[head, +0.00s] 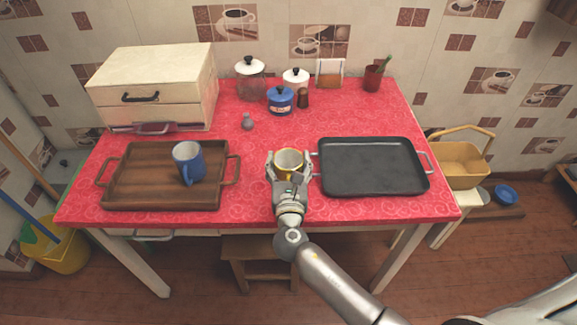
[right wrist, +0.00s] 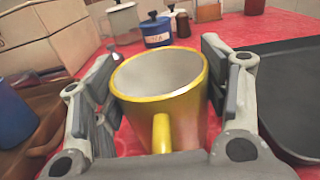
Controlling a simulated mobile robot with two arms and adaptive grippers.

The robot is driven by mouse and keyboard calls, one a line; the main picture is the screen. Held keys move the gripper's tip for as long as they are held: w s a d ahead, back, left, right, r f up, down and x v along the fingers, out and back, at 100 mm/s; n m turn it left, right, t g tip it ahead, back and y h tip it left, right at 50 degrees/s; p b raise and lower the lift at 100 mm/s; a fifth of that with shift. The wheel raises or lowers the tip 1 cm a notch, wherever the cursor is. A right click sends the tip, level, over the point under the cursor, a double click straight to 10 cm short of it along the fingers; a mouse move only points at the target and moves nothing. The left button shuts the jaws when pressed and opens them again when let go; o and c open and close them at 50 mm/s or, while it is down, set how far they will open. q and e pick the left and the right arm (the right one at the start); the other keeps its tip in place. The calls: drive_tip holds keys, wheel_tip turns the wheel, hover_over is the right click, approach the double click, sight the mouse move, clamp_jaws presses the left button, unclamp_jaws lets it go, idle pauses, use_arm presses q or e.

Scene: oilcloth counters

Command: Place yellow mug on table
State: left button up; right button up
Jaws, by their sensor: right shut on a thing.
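The yellow mug (head: 289,158), with a pale inside, is upright between the fingers of my right gripper (head: 288,168) in the head view. It also shows in the right wrist view (right wrist: 166,104), its handle pointing toward the gripper's palm. The right gripper is shut on its sides. The mug is over the front middle of the red table (head: 262,204), between the wooden tray and the black tray. I cannot tell whether its base touches the cloth. My left gripper is not in view.
A wooden tray (head: 126,176) holding a blue mug (head: 188,165) stands left. A black tray (head: 370,166) is close on the right. Jars, including a blue canister (head: 280,101), and a white drawer box (head: 155,85) stand at the back. Red cloth is clear between the trays.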

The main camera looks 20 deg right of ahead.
drive_tip(key=shift+f, duration=0.2)
drive_tip(key=shift+f, duration=0.15)
drive_tip(key=o, duration=1.2)
drive_tip(key=shift+o, duration=0.2)
drive_tip(key=shift+s+a, duration=0.15)
drive_tip(key=shift+s, duration=0.2)
drive_tip(key=v, duration=1.1)
drive_tip(key=shift+s+b, duration=0.15)
drive_tip(key=shift+b, duration=0.25)
